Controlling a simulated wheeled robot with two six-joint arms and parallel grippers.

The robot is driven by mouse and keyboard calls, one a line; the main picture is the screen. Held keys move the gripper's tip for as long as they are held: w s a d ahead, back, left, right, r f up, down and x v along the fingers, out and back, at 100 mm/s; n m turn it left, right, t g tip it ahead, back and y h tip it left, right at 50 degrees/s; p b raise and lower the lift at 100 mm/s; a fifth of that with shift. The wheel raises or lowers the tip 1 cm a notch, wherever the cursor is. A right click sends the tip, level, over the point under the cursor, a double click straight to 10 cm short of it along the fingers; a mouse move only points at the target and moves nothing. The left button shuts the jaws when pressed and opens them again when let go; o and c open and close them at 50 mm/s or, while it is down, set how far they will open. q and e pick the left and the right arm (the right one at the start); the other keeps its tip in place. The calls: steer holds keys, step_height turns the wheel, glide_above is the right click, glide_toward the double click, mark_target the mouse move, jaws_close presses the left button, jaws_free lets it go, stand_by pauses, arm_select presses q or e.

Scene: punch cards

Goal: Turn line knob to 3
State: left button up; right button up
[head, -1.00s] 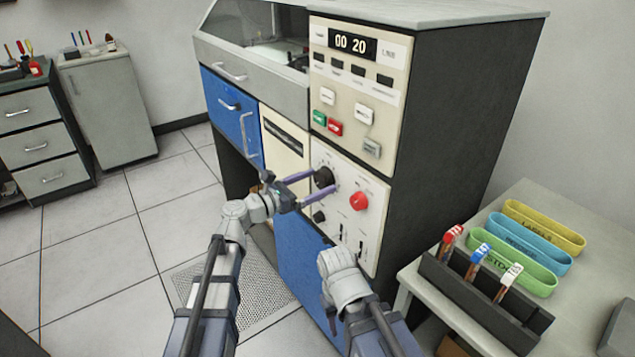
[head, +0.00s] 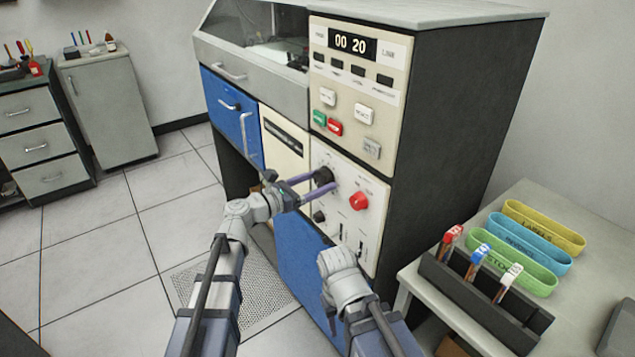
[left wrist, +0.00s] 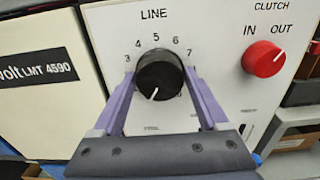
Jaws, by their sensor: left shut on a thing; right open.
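The line knob (left wrist: 160,76) is a round black knob on the cream panel, under the word LINE. Its white pointer mark aims down and to the left. The printed numbers 3 to 7 show around its upper side, with 3 at the left. The knob also shows in the head view (head: 323,177). My left gripper (head: 327,181) is shut on the knob, with one purple finger on each side, as the left wrist view (left wrist: 160,85) shows. Of my right arm, the wrist shows low in the head view; its fingers are hidden.
A red clutch knob (left wrist: 263,58), marked IN and OUT, sits right of the line knob. A smaller black knob (head: 319,217) and sliders are below. Above are push buttons and a display (head: 352,43) reading 00 20. A side table (head: 405,277) with a dark rack stands at right.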

arm_select(q)
steer(key=shift+c, duration=0.7)
steer(key=shift+m, duration=0.3)
steer(key=m, duration=0.8)
steer(key=shift+m, duration=0.3)
steer(key=m, duration=0.4)
steer(key=shift+m, duration=2.2)
